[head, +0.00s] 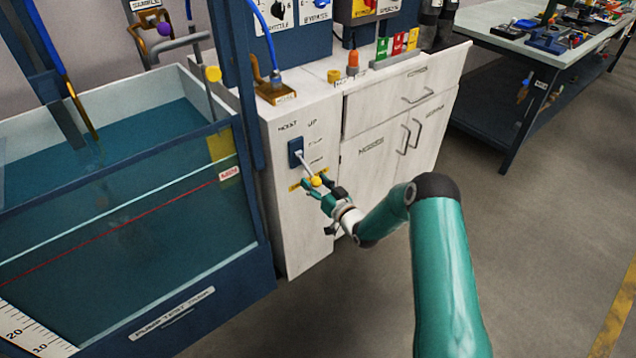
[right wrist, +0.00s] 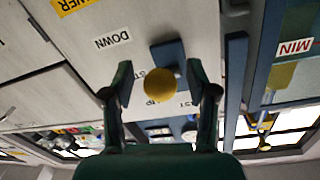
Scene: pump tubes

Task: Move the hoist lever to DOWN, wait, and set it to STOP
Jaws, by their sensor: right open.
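The hoist lever (head: 307,165) sticks out from a blue plate (head: 295,152) on the white cabinet front, with a yellow ball knob (head: 316,181) at its end. HOIST, UP, STOP and DOWN labels are beside it. My right gripper (head: 319,187) is open at the knob. In the right wrist view, which is upside down, the knob (right wrist: 160,85) appears between the two open fingers (right wrist: 161,88), with gaps on both sides. The knob partly covers the STOP label there, and the DOWN label (right wrist: 114,40) is clear. I cannot tell the lever's exact setting. My left gripper is out of view.
A water tank (head: 120,215) with a blue frame stands directly left of the hoist panel. Cabinet doors with handles (head: 405,140) are to the right. A workbench (head: 545,50) with tools stands at the far right. The floor between is clear.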

